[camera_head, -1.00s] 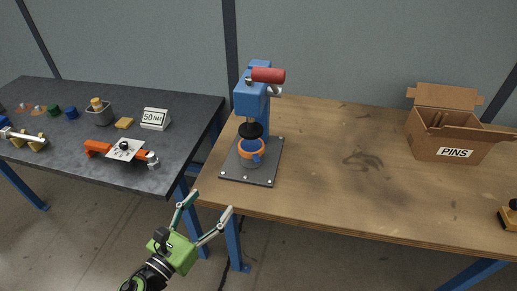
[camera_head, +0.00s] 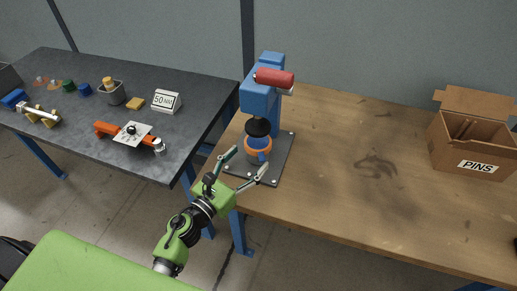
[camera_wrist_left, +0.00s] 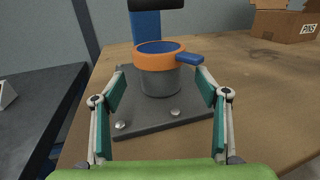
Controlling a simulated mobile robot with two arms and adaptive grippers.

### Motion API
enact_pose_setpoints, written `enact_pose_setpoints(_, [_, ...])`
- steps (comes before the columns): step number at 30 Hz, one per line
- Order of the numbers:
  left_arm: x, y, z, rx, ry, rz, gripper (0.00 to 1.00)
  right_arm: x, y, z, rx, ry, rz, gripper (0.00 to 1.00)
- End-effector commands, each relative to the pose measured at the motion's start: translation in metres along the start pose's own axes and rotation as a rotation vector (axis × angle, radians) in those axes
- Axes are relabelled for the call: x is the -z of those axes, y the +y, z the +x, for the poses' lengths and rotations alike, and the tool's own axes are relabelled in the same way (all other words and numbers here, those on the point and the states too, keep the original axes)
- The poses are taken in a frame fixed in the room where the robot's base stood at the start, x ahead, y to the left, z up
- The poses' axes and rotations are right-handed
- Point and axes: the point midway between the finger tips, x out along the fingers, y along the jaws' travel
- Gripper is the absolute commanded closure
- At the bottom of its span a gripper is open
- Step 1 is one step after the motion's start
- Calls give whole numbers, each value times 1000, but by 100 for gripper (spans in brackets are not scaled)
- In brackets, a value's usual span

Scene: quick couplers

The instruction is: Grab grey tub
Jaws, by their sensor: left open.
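A grey cylindrical tub (camera_wrist_left: 160,82) with an orange collar (camera_wrist_left: 157,60) and blue inside stands upright on the dark base plate of a blue press. A blue tab (camera_wrist_left: 190,58) sticks out to the right. In the head view the tub (camera_head: 254,157) sits under the press's black head. My left gripper (camera_head: 246,164) is open and empty at the plate's near edge. In the left wrist view the tub stands ahead, between the spread fingertips (camera_wrist_left: 162,82), not visibly touched. Another grey tub (camera_head: 112,95), with a yellowish thing in it, stands on the dark table. My right gripper is not in view.
The blue press (camera_head: 258,94) with a red handle (camera_head: 274,78) rises above the tub. The bolted plate (camera_wrist_left: 180,116) lies below it. A PINS box (camera_head: 470,147) stands at the right of the wooden table (camera_head: 330,200). The wood between is clear.

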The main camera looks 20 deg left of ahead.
Motion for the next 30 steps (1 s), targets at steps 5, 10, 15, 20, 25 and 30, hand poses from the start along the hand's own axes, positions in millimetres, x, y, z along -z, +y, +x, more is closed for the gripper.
enact_pose_setpoints(5, [-1,0,12,-1,-1,0,32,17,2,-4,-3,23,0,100])
enact_pose_setpoints(10, [-2,0,39,-1,-1,-2,32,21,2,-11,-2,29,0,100])
enact_pose_setpoints(15, [0,0,56,-1,1,0,32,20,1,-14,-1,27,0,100])
enact_pose_setpoints(20, [1,0,59,-1,1,1,32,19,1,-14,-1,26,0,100])
enact_pose_setpoints(25, [1,0,59,0,1,0,48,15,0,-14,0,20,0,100])
enact_pose_setpoints(30, [1,0,58,-1,1,0,89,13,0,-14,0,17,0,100])
